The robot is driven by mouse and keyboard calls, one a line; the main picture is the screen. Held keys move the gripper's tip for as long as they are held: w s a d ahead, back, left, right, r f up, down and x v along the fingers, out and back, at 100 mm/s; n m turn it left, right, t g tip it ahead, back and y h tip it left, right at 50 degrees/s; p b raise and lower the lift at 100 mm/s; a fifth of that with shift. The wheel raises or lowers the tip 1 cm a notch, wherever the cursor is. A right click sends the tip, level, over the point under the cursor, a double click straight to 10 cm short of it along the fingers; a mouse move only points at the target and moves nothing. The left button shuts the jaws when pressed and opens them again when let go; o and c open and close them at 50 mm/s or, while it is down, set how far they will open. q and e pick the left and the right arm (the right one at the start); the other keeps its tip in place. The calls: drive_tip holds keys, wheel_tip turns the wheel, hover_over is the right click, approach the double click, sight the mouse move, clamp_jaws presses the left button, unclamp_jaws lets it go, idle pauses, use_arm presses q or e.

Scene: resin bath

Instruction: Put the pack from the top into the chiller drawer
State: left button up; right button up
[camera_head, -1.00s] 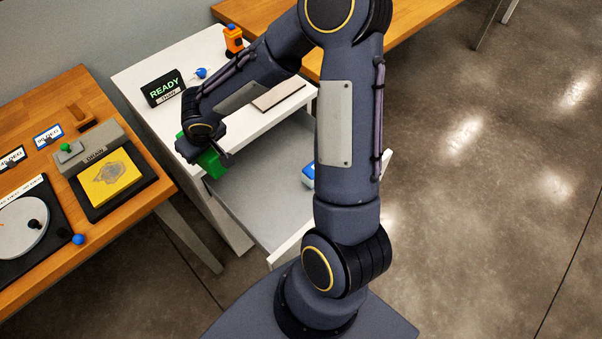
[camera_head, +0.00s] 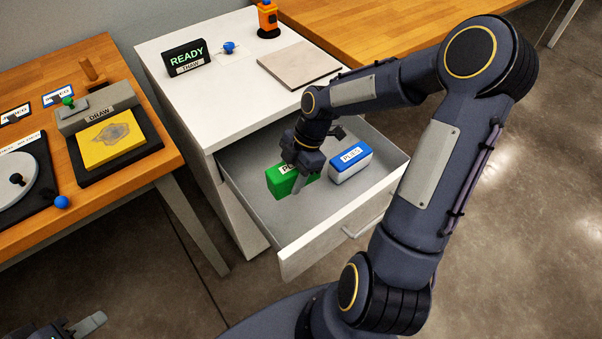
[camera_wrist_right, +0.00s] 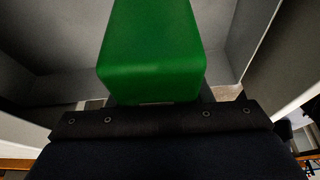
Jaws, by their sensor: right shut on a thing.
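The chiller drawer (camera_head: 298,262) is pulled open below the white cabinet top (camera_head: 222,108). A green pack (camera_head: 281,181) with a white label is in my right gripper (camera_head: 306,178), inside the drawer's outline on its left side. I cannot tell whether the pack touches the drawer floor. The right wrist view shows the green pack (camera_wrist_right: 152,50) between the fingers, with grey drawer walls around it. A blue and white pack (camera_head: 350,162) sits in the drawer to the right. My left gripper (camera_head: 85,326) shows only partly at the bottom left; its opening is unclear.
On the cabinet top are a READY sign (camera_head: 186,57), a blue knob (camera_head: 229,47), a flat grey-beige plate (camera_head: 299,64) and an orange device (camera_head: 268,20). A wooden bench (camera_head: 150,187) stands left. The drawer's front floor is clear.

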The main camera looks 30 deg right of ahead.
sight(289, 209)
drive_tip(key=shift+s+a+f+n, duration=0.1)
drive_tip(key=shift+f+n, duration=0.3)
drive_tip(key=shift+f, duration=0.2)
wheel_tip(289, 209, down, 9)
drive_tip(key=shift+f+b, duration=0.1)
drive_tip(key=shift+b, duration=0.45)
drive_tip(key=shift+f, duration=0.1)
drive_tip(key=o, duration=1.2)
drive_tip(key=shift+c, duration=0.2)
